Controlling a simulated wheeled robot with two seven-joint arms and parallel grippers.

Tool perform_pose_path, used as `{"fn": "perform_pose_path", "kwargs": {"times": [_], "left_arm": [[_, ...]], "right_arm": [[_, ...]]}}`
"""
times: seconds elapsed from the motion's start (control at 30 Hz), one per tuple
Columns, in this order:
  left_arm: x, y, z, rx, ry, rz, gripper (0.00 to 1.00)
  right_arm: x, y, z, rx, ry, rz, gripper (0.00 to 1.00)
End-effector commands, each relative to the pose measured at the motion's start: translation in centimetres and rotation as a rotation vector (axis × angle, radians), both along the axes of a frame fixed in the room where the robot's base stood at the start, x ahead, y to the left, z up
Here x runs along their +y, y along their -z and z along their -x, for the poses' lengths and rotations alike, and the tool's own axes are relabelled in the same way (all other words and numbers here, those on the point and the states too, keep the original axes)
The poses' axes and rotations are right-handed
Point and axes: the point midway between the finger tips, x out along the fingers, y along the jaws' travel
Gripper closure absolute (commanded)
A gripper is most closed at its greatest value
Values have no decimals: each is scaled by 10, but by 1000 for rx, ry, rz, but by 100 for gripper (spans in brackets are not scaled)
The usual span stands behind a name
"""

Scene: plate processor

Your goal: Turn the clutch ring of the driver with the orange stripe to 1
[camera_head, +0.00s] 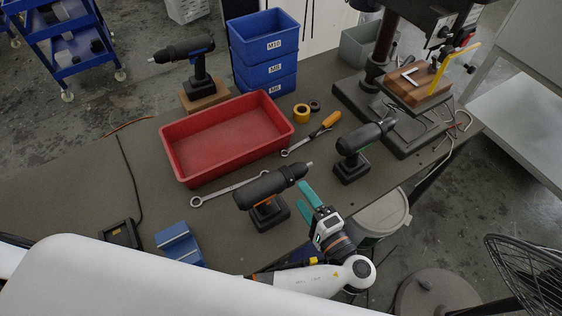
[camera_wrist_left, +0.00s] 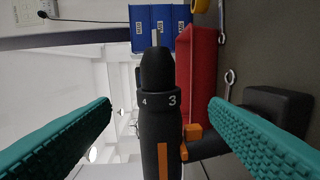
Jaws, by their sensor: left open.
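The driver with the orange stripe (camera_head: 262,192) stands upright on its battery on the table, its chuck pointing up and right. My left gripper (camera_head: 305,197) has teal fingers and is open at the driver's chuck end. In the left wrist view the driver (camera_wrist_left: 163,155) lies between the spread fingers of the left gripper (camera_wrist_left: 160,104), with a gap on both sides. Its black clutch ring (camera_wrist_left: 158,101) shows a large 3 right of centre and a 4 to the left; the other numbers are hidden. My right gripper is not in view.
A red tray (camera_head: 187,169) and a wrench (camera_head: 225,190) lie behind the driver. A green-marked driver (camera_head: 352,163) stands to the right, a blue-marked driver (camera_head: 196,80) on a wooden block behind. Blue bins (camera_head: 264,52) are stacked at the back. A blue block (camera_head: 178,245) sits front left.

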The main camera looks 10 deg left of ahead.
Motion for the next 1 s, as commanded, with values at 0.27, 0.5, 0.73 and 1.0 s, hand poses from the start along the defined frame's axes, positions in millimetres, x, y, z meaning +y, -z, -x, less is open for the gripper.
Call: {"fn": "perform_pose_path", "kwargs": {"times": [0.27, 0.5, 0.73, 1.0], "left_arm": [[40, -1, -42, -2, -2, -4, 30], [63, 3, -67, 1, 0, -2, 30], [70, 5, -74, 1, -1, 0, 30], [70, 5, -74, 1, 0, 0, 42]], "right_arm": [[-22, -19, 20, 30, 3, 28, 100], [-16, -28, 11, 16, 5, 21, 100], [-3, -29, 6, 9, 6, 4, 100], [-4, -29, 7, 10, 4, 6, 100]]}}
